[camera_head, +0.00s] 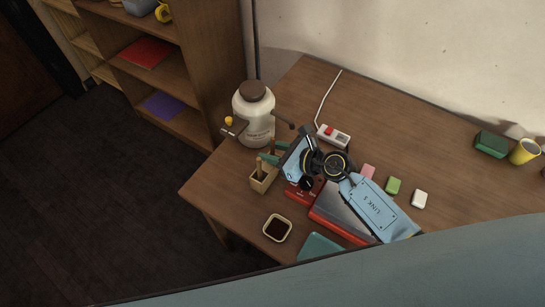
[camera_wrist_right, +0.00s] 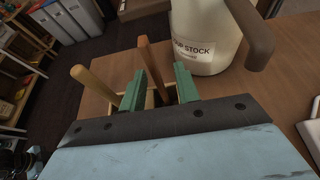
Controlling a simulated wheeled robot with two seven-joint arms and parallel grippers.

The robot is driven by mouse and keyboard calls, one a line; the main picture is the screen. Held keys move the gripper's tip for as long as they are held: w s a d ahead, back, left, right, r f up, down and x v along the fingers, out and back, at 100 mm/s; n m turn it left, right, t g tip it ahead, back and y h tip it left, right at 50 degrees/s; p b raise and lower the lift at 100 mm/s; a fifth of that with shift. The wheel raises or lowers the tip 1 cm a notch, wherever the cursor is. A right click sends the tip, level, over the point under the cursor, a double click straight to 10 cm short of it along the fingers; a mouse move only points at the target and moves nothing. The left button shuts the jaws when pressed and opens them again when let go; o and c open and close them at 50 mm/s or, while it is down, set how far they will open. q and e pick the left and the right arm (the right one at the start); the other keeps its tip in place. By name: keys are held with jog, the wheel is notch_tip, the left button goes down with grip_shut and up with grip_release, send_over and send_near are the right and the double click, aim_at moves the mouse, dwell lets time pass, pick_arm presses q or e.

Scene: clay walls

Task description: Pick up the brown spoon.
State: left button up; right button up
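The brown spoon's reddish-brown handle (camera_wrist_right: 150,70) stands upright in a small tan holder (camera_head: 262,182), seen in the right wrist view. A lighter wooden handle (camera_wrist_right: 94,86) leans in the same holder, outside my left-hand finger in that view. My right gripper (camera_wrist_right: 160,90) has its green fingers apart, one on each side of the brown handle. A gap shows on the right side of the handle; I cannot tell whether the left-hand finger touches it. The right gripper (camera_head: 269,153) is over the holder in the head view. The spoon's lower part is hidden. My left gripper is not in view.
A white jar (camera_head: 255,118) with a brown lid stands close behind the holder. A small dark-filled dish (camera_head: 277,228) is in front. A red-edged item lies under my arm. A white power strip (camera_head: 333,136), small blocks and a yellow cup (camera_head: 524,151) are to the right.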

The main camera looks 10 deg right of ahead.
grip_shut()
dwell(0.3)
